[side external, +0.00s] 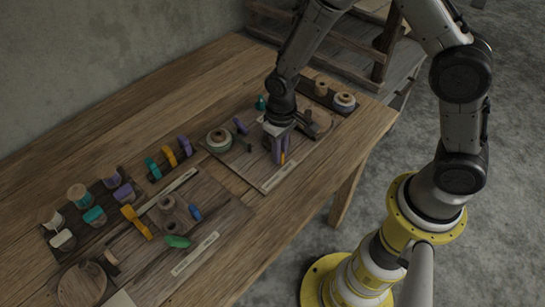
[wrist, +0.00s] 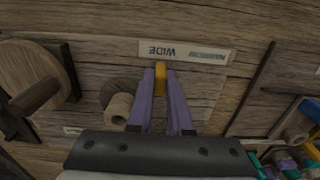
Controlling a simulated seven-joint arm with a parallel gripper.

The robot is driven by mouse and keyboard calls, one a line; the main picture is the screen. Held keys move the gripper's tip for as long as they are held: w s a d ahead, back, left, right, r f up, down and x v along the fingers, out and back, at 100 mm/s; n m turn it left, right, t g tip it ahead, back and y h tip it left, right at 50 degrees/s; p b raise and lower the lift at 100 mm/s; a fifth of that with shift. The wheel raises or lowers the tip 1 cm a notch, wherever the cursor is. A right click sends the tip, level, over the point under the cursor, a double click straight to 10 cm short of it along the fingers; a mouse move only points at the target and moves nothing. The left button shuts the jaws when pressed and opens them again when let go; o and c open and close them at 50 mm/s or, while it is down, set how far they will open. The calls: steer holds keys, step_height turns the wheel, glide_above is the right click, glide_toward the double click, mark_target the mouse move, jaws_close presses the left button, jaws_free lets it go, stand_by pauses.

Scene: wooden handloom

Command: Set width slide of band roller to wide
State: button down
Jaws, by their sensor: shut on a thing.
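The width slide is a small yellow-orange piece (wrist: 160,78) in the wrist view, level with the word WIDE on the label strip (wrist: 186,52). The label appears upside down there, with NARROW to the right. My gripper (wrist: 161,88) has purple fingers shut on the slide, one on each side. In the side external view, my gripper (side external: 280,150) reaches down onto a wooden board, and the slide (side external: 283,158) shows as a small orange spot at the fingertips, just behind the label strip (side external: 280,176). The fingers hide most of the slide.
In the wrist view, a wooden spool (wrist: 118,107) stands close left of the fingers, and a round wooden disc with a handle (wrist: 30,85) lies farther left. In the side external view, a second board (side external: 225,215) with coloured parts lies at the left.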

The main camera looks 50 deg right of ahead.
steer(key=shift+d, duration=0.25)
steer(key=c, duration=1.1)
jaws_free()
steer(key=shift+o, duration=1.3)
steer(key=shift+r, duration=0.1)
step_height(320, 180, up, 14)
